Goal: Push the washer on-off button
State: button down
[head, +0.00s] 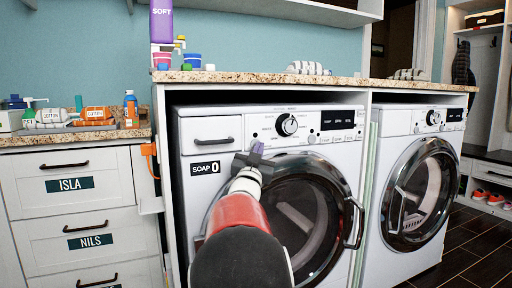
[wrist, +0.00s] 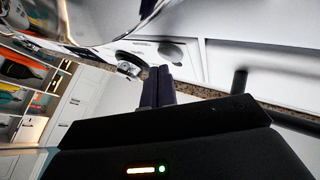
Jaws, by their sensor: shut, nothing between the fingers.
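The white washer (head: 187,222) with a "SOAP 0" label stands under the counter at left centre in the head view. Its panel has a round knob (head: 287,124), a dark display (head: 338,119) and small buttons (head: 312,139). I cannot tell which one is the on-off button. My gripper (head: 256,152) is in front of the lower panel, left of and below the knob, and hides part of it. In the wrist view, the dark fingers (wrist: 164,73) are together and empty, pointing toward the white panel. A grey round control (wrist: 172,53) shows just beyond the tips; contact is unclear.
The washer's round door (head: 310,205) has a handle (head: 355,222) at its right. A second front-loading machine (head: 418,190) stands on the right. The granite counter (head: 390,82) overhangs both. Drawers (head: 85,205) stand at left. Dark floor is free at lower right.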

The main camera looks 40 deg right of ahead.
jog(key=s+b, duration=0.2)
jog(key=s, duration=0.1)
jog(key=s+a+b, duration=0.1)
jog(key=s+b, duration=0.1)
jog(key=shift+s+a, duration=0.2)
jog(key=shift+s, duration=0.2)
dwell(0.4)
jog(key=s+a+f+n+y+p, duration=0.2)
jog(key=a+f+n+y, duration=0.1)
jog(key=a+y, duration=0.4)
jog(key=s+a+f+n+g+y+p, duration=0.1)
jog(key=s+a+f+n+y+p, duration=0.2)
jog(key=a, duration=0.6)
jog(key=s+a+f+n+y+p, duration=0.1)
jog(key=a+f+n+y+p, duration=0.2)
jog(key=a+y, duration=0.4)
jog(key=s+a+f+n+g+p, duration=0.1)
jog(key=s+a+f+g, duration=0.1)
jog(key=s, duration=0.4)
jog(key=s+a+f+n+g+y+p, duration=0.1)
jog(key=s+a+f+g, duration=0.2)
jog(key=s, duration=0.4)
jog(key=s+a+f+n+g, duration=0.1)
jog(key=s+a+f+g, duration=0.2)
jog(key=s+f, duration=0.3)
jog(key=shift+s+a+n+p, duration=0.25)
jog(key=shift+a+n+p, duration=0.15)
jog(key=shift+a, duration=0.45)
